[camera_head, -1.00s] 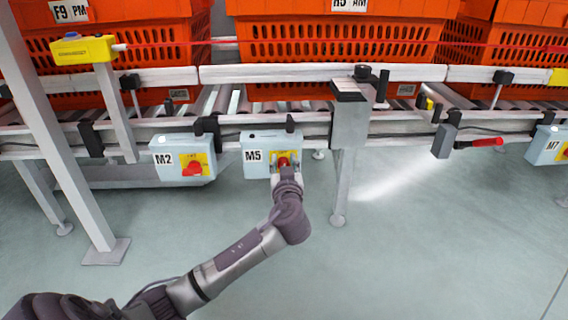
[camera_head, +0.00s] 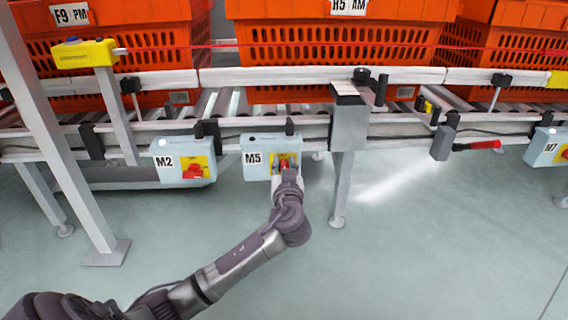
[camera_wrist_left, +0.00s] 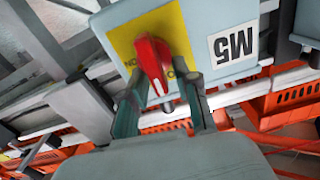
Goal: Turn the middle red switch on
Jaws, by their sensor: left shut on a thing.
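The middle switch box, labelled M5 (camera_head: 257,150), is pale blue and hangs on the conveyor's front rail. Its red switch (camera_wrist_left: 153,62) sits on a yellow plate and shows clearly in the left wrist view. My left gripper (camera_head: 286,165) is at the front of this box, shut on the red switch, with one finger on each side of it. In the left wrist view the two fingers (camera_wrist_left: 160,95) flank the red knob. In the head view the gripper hides part of the knob. My right gripper is not in view.
Box M2 (camera_head: 172,163) with its own red switch hangs to the left, and box M7 (camera_head: 545,146) is at the far right. Orange totes (camera_head: 335,55) stand on the roller conveyor above. A grey support leg (camera_head: 345,175) stands right of M5. The floor in front is clear.

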